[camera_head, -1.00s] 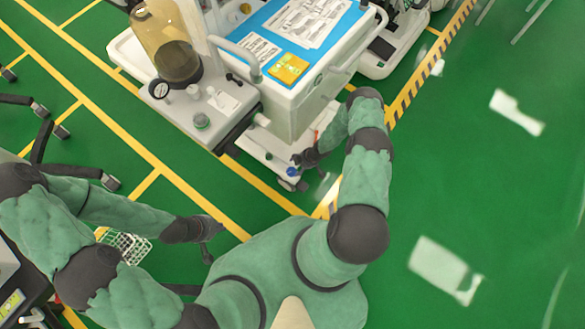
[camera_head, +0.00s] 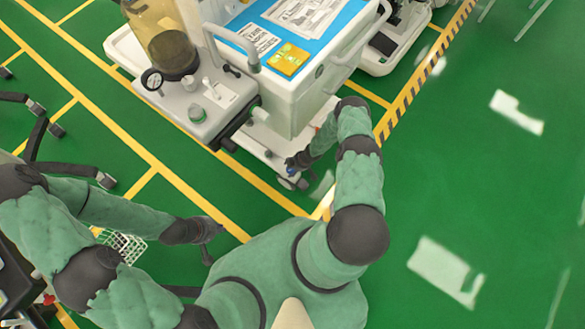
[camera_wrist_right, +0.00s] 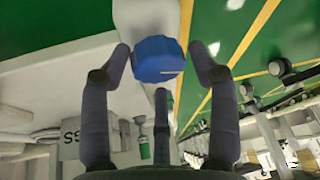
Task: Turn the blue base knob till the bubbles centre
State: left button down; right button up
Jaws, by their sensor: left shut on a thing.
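The blue base knob (camera_wrist_right: 158,58) sits low at the front corner of the cart (camera_head: 270,140). In the head view only a bit of it shows, at my right gripper (camera_head: 297,160). In the right wrist view, the fingers of my right gripper (camera_wrist_right: 160,50) are open around the knob, one on each side with narrow gaps and a third below. The bubbles cannot be made out in either view. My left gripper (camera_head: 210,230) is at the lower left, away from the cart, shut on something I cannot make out.
A unit with an amber jar (camera_head: 172,52) and a gauge (camera_head: 152,79) overhangs the cart's left side. A white wire basket (camera_head: 124,246) lies near my left forearm. Dark wheeled legs (camera_head: 40,135) stand at far left.

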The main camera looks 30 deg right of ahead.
jog(key=c, duration=0.6)
jog(key=shift+a+m+p, duration=0.15)
jog(key=shift+m+p, duration=0.15)
jog(key=shift+p, duration=0.3)
jog(key=o, duration=1.1)
jog(key=shift+a, duration=0.1)
jog(key=shift+s+d+r, duration=0.1)
jog(key=shift+d+r, duration=0.25)
jog(key=shift+r, duration=0.05)
jog(key=v, duration=1.1)
jog(key=shift+s+a, duration=0.1)
jog(key=shift+a, duration=0.05)
